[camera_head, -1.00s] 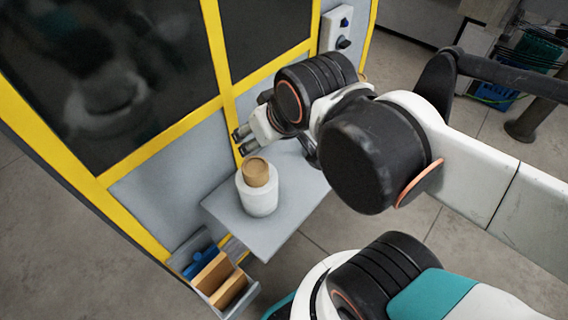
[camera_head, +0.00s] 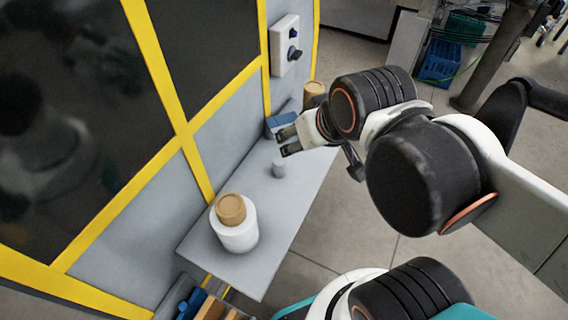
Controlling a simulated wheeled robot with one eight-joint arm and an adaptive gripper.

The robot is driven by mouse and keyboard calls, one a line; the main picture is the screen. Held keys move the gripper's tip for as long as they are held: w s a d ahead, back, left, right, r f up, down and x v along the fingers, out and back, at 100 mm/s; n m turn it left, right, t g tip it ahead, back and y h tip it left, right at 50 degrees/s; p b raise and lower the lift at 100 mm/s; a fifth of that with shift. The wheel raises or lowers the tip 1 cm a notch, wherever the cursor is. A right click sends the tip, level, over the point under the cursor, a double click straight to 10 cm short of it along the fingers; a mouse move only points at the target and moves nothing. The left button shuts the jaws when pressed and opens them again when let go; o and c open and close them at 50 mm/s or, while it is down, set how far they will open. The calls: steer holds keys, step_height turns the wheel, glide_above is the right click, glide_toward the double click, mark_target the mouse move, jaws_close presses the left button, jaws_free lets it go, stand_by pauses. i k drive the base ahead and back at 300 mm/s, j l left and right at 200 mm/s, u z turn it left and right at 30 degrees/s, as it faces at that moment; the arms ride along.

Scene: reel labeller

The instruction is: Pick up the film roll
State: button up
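The film roll (camera_head: 236,236), white with a brown cardboard core (camera_head: 230,209) sticking up, stands upright on the near end of a grey shelf (camera_head: 262,262). My gripper (camera_head: 284,143) is above the shelf's far part, up and right of the film roll in the picture and clearly apart from it. Its two fingers point left with a gap between them, and nothing shows in it. A second brown core (camera_head: 314,90) shows behind my arm; what it stands in is hidden.
The yellow-framed machine (camera_head: 170,95) rises along the shelf's left side. Beneath the near end is a bin with blue and brown items (camera_head: 212,306).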

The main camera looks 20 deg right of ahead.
mark_target(233, 218)
steer(key=k+l+u, duration=0.65)
steer(key=u, duration=0.15)
steer(key=i+j, duration=0.1)
steer(key=j, duration=0.4)
